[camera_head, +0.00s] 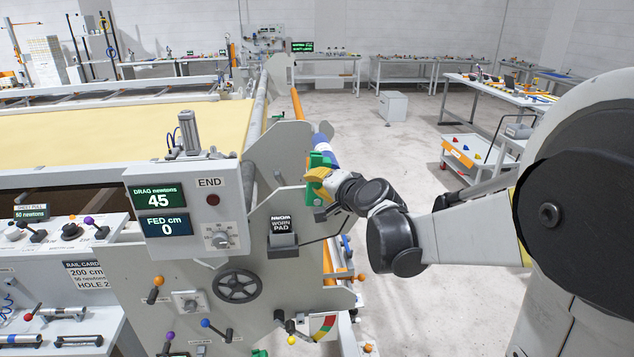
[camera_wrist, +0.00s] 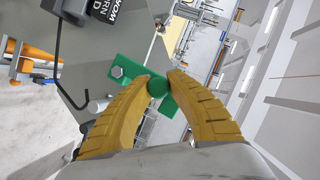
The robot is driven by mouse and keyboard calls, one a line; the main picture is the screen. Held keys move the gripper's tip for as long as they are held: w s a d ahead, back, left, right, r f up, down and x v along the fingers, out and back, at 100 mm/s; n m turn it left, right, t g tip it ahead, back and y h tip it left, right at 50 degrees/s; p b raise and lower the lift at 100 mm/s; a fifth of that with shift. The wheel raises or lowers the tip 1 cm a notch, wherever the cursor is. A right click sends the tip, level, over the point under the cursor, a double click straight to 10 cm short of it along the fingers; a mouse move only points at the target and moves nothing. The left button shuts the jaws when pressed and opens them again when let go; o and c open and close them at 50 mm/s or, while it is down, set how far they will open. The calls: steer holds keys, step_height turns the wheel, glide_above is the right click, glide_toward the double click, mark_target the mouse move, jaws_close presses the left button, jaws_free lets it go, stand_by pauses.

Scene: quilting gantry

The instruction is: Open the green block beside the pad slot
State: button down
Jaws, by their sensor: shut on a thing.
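The green block (camera_head: 317,193) sits on the grey end plate of the gantry, right of the pad slot. In the wrist view the green block (camera_wrist: 130,73) shows as a flat bar with a bolt at one end and a round green knob (camera_wrist: 158,87). My gripper (camera_head: 321,182) is at the block, its yellow fingers closed around the knob; they also show in the wrist view (camera_wrist: 161,84). The fingers hide part of the block. The dark pad holder labelled WORN PAD (camera_head: 283,226) is left of the block.
A display box (camera_head: 187,208) reads DRAG 45 newtons and FED 0 cm. A black handwheel (camera_head: 237,286) and several coloured levers are below it. Open floor (camera_head: 390,165) lies beyond my arm.

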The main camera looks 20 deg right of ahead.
steer(key=shift+f, duration=0.1)
steer(key=c, duration=1.2)
jaws_free()
steer(key=shift+w, duration=0.1)
steer(key=v, duration=1.2)
steer(key=shift+d, duration=0.1)
